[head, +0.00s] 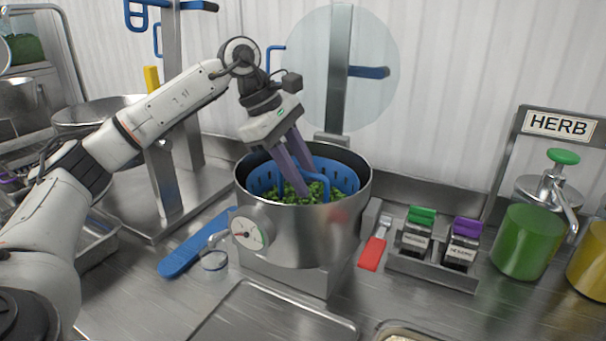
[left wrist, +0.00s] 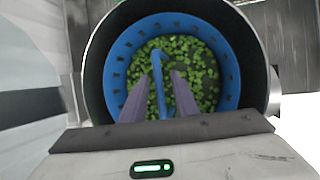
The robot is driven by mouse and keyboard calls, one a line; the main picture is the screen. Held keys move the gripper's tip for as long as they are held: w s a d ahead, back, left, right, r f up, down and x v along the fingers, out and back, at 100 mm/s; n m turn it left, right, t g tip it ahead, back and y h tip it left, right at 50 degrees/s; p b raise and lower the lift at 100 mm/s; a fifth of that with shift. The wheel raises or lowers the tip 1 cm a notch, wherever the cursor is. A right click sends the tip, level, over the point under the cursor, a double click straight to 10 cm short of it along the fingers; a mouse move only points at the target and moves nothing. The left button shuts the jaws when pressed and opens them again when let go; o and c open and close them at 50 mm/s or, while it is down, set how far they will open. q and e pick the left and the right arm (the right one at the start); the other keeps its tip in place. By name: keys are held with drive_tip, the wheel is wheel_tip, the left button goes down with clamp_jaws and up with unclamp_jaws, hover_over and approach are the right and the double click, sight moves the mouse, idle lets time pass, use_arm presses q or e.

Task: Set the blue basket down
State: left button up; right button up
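The blue basket (head: 264,178), full of chopped green pieces (head: 288,194), sits inside the steel pot (head: 305,232), its rim below the pot's rim. In the left wrist view the basket (left wrist: 118,88) is a perforated blue ring around the greens, with its blue handle (left wrist: 158,82) upright in the middle. My left gripper (head: 302,172) reaches down into the pot over the basket. Its two purple fingers stand apart on either side of the handle, with a gap showing beside it, so it is open. My right gripper is in neither view.
A dial (head: 250,233) is on the pot's front. A blue flat tool (head: 195,245) lies to its left, a red-handled tool (head: 374,250) to its right. Spice containers (head: 440,240), a green jar (head: 525,243) and a HERB sign (head: 560,125) stand right. An empty tray (head: 270,315) lies in front.

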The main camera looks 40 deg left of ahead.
use_arm(q)
drive_tip(key=shift+r, duration=0.3)
drive_tip(key=p+v, duration=0.1)
drive_tip(key=v, duration=1)
drive_tip(key=shift+a+r, duration=0.2)
drive_tip(key=shift+r, duration=0.1)
drive_tip(key=shift+s, duration=0.15)
